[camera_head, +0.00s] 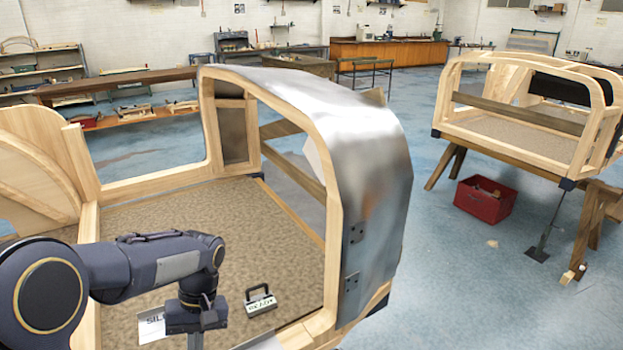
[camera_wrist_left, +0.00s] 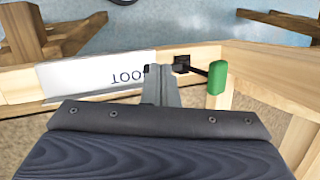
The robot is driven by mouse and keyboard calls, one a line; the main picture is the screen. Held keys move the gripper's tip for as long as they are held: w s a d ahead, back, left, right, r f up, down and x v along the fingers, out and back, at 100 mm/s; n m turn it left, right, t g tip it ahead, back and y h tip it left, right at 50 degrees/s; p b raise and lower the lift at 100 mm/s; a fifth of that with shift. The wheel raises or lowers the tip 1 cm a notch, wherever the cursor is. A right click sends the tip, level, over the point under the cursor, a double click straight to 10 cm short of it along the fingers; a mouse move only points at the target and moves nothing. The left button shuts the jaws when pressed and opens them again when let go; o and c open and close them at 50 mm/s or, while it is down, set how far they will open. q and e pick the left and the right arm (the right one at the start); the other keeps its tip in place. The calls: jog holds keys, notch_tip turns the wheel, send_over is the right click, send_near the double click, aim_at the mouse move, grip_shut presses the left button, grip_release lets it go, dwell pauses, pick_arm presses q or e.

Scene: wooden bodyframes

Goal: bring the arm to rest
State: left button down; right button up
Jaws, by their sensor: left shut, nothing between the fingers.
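My left arm comes in from the left over the wooden bodyframe (camera_head: 90,222) in the head view. My left gripper (camera_head: 195,341) points down near the bottom edge, where its fingertips are cut off. In the left wrist view the left gripper (camera_wrist_left: 154,72) has its fingers together with nothing between them. The fingers overlap a white panel with upside-down lettering (camera_wrist_left: 85,75) in that view; I cannot tell whether they touch it. My right gripper is in neither view.
A green-handled tool (camera_wrist_left: 217,77) is right of the fingers. A small black-handled item (camera_head: 261,301) lies on the bodyframe's brown floor. The metal-clad side (camera_head: 375,190) rises to the right. A second bodyframe (camera_head: 510,122) on trestles and a red crate (camera_head: 485,201) stand beyond open blue floor.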

pick_arm(q)
jog(key=s+r+m+t+h, duration=0.1)
jog(key=s+r+t, duration=0.1)
jog(key=s, duration=0.3)
jog(key=s+d+r+m+t+h, duration=0.1)
jog(key=s+r+t+h, duration=0.1)
jog(key=s, duration=0.4)
jog(key=s+d+r+m+t+h, duration=0.1)
jog(key=s+r+t+h, duration=0.1)
jog(key=s+t, duration=0.3)
jog(key=shift+s+d+r+m+t, duration=0.15)
jog(key=shift+s+r+m+t, duration=0.2)
jog(key=shift+r, duration=0.4)
